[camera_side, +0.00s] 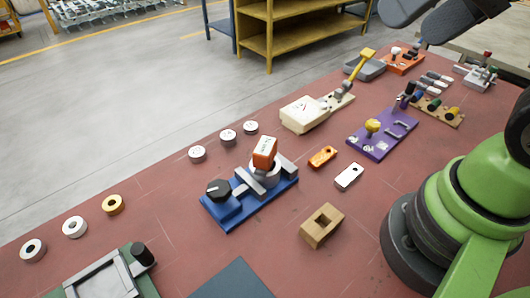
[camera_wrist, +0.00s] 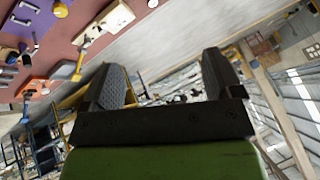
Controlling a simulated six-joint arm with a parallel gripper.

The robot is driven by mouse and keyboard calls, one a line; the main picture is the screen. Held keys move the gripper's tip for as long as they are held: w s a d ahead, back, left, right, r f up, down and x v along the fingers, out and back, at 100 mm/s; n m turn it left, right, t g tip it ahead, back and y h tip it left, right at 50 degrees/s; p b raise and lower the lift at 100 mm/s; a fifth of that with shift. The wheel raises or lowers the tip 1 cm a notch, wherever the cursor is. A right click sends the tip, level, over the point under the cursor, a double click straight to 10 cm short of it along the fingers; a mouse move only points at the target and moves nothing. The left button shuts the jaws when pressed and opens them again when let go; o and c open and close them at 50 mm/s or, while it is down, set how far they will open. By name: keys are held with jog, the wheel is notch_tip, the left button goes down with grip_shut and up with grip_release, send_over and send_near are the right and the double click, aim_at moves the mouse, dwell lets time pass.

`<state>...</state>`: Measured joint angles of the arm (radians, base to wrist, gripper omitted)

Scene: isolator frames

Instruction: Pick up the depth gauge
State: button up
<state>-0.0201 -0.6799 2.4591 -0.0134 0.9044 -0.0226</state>
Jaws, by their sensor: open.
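No part is plainly marked as the depth gauge, so I cannot tell for sure which one it is. An orange block with a white marked face (camera_side: 265,153) stands tilted on a blue fixture (camera_side: 225,214) with a black knob, near the middle of the table in the side view.
The red table (camera_side: 160,235) also holds a purple plate (camera_side: 383,142) with a yellow knob, a brown block with a square hole (camera_side: 321,226), an orange plate (camera_side: 322,157), a white plate (camera_side: 349,177) and several rings. A grey tray (camera_side: 365,70) stands at the back.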

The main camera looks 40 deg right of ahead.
jog(key=w+a+f+n+g, duration=0.2)
jog(key=w+n+g, duration=0.1)
jog(key=w, duration=0.3)
jog(key=n+g+h, duration=0.2)
jog(key=n+g, duration=0.2)
jog(key=n, duration=0.3)
send_over(265, 145)
notch_tip(265, 145, down, 16)
jog(key=shift+r, duration=0.1)
jog(key=shift+f, duration=3)
